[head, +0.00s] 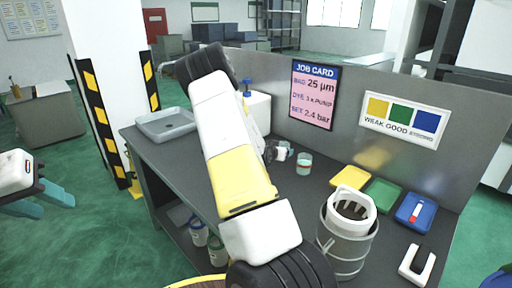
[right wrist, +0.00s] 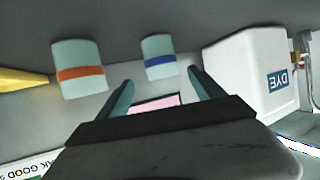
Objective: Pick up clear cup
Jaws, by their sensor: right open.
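Two pale, see-through-looking cups stand on the bench. The orange-banded cup (head: 304,164) also shows at left in the right wrist view (right wrist: 80,82). The blue-banded cup (right wrist: 159,54) lies in line with the gap between my right gripper's fingers in that view; in the head view it is mostly hidden by my arm. I cannot tell which is the clear cup. My right gripper (right wrist: 164,90) is open and empty, apart from both cups. My left gripper (head: 40,202) is open and empty at the far left, away from the bench.
A white box labelled DYE (right wrist: 255,70) stands beside the blue-banded cup. A grey tray (head: 165,123) lies on the bench's left end. Yellow (head: 351,177), green (head: 382,194) and blue (head: 416,210) trays and a metal pot (head: 345,245) are at right. A panel rises behind.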

